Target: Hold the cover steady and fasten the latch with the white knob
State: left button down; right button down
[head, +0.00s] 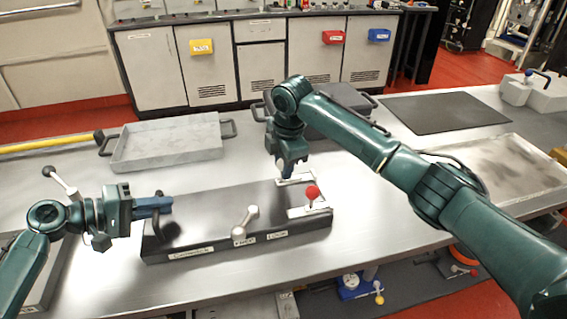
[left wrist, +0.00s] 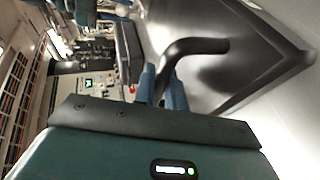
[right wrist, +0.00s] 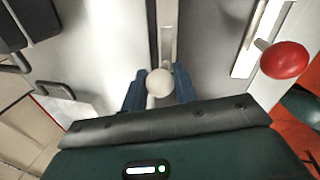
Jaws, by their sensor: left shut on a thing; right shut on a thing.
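The dark grey cover (head: 215,215) lies on the steel bench, with labels along its front edge. My left gripper (head: 160,205) is shut on the black handle at the cover's left end; the handle (left wrist: 195,46) also shows between the blue fingers in the left wrist view. My right gripper (head: 286,172) reaches down at the cover's back right and is shut on the white knob (right wrist: 160,84), one blue finger on each side. The white knob's latch arm (right wrist: 167,35) runs away from the knob; its far end is cut off in the right wrist view.
A latch with a red knob (head: 312,192) sits nearby at the cover's right end. A pale lever (head: 245,222) stands on the cover's front. An empty tray (head: 165,146) lies behind left, a dark case (head: 340,108) behind, and a black mat (head: 445,113) back right.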

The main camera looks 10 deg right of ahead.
pick_arm(q)
jog(key=shift+s+f, duration=0.2)
jog(key=shift+f, duration=0.4)
pick_arm(e)
jog(key=shift+d, duration=0.1)
jog(key=d, duration=0.3)
jog(key=shift+d, duration=0.35)
jog(key=c, duration=1.1)
grip_release()
jog(key=shift+a, duration=0.1)
jog(key=r, duration=0.4)
jog(key=s+r, duration=0.1)
jog(key=r, duration=0.3)
jog(key=s+r, duration=0.1)
jog(key=r, duration=0.2)
jog(key=shift+s+d+r, duration=0.15)
jog(key=shift+d+r, duration=0.15)
jog(key=shift+r, duration=0.1)
pick_arm(q)
jog(key=c, duration=1.5)
grip_release()
jog(key=shift+c, duration=0.2)
jog(key=shift+o, duration=0.9)
jog(key=shift+w+r, duration=0.1)
jog(key=shift+r, duration=0.15)
